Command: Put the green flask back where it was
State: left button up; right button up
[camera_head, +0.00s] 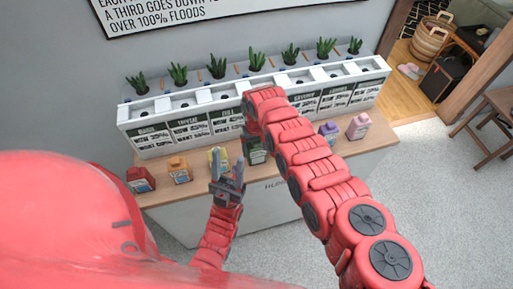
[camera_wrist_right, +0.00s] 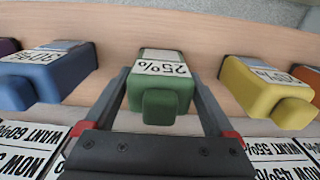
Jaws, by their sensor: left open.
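The green flask (camera_head: 256,150) is on the counter, partly hidden by my right arm in the head view. In the right wrist view, the green flask (camera_wrist_right: 160,90) has a "25%" label and is between the two fingers of my right gripper (camera_wrist_right: 162,78). The fingers are very close to its sides; I cannot tell if they press on it or if it is lifted. My left gripper (camera_head: 228,168) is open and empty, in front of the yellow flask (camera_head: 218,158).
A red flask (camera_head: 141,180), an orange flask (camera_head: 180,170), a purple flask (camera_head: 328,130) and a pink flask (camera_head: 358,126) stand along the counter (camera_head: 160,195). A blue flask (camera_wrist_right: 60,75) is beside the green one. A white rack (camera_head: 150,145) with several plants stands behind.

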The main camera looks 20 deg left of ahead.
jog(key=shift+o, duration=0.4)
jog(key=shift+r+p, duration=0.3)
jog(key=shift+r, duration=0.2)
notch_tip(320, 180, up, 3)
jog(key=shift+w+f+p, duration=0.1)
jog(key=shift+p, duration=0.3)
notch_tip(320, 180, up, 7)
jog(key=b, duration=0.3)
jog(key=shift+a, duration=0.1)
jog(key=shift+r, duration=0.8)
